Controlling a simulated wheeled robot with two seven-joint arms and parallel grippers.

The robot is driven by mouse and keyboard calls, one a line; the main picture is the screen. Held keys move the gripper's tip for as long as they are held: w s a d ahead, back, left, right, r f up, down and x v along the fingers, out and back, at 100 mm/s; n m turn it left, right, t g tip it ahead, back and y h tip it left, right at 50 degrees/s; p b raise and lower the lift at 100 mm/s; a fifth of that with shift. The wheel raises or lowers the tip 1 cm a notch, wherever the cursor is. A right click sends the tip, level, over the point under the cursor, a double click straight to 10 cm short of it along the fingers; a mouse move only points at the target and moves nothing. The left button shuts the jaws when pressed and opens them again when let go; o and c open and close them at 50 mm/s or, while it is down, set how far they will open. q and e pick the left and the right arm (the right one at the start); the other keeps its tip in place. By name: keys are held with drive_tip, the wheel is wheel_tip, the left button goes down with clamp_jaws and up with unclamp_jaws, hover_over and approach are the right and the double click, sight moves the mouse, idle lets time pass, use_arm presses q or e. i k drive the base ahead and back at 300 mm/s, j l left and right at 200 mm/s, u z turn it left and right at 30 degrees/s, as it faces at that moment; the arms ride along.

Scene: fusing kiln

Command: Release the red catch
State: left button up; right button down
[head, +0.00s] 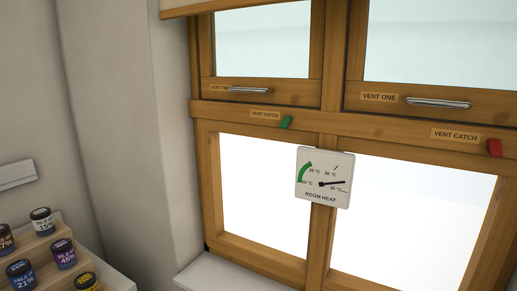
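The red catch (494,148) is a small red block on the wooden window rail at the right edge of the head view. A "VENT CATCH" label (455,135) is just left of it. The red catch sits below the "VENT ONE" sash, which has a metal handle (438,103). A green catch (286,122) is on the same rail further left, beside its own "VENT CATCH" label (265,115). Neither of my grippers shows in the head view.
A white "ROOM HEAT" dial (324,178) hangs on the middle window post. A second vent handle (249,90) is at upper left. Several labelled jars (64,253) stand on a stepped wooden rack at lower left. A white sill (215,275) runs below the window.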

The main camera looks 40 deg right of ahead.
sight(495, 150)
drive_tip(key=z, duration=1.65)
drive_tip(key=j+z, duration=0.1)
drive_tip(key=z, duration=0.35)
drive_tip(key=i+j+z, duration=0.1)
drive_tip(key=z, duration=0.35)
drive_tip(key=j+z, duration=0.1)
drive_tip(key=z, duration=0.35)
drive_tip(key=j+z, duration=0.15)
drive_tip(key=z, duration=0.3)
drive_tip(key=j+z, duration=0.1)
drive_tip(key=z, duration=0.35)
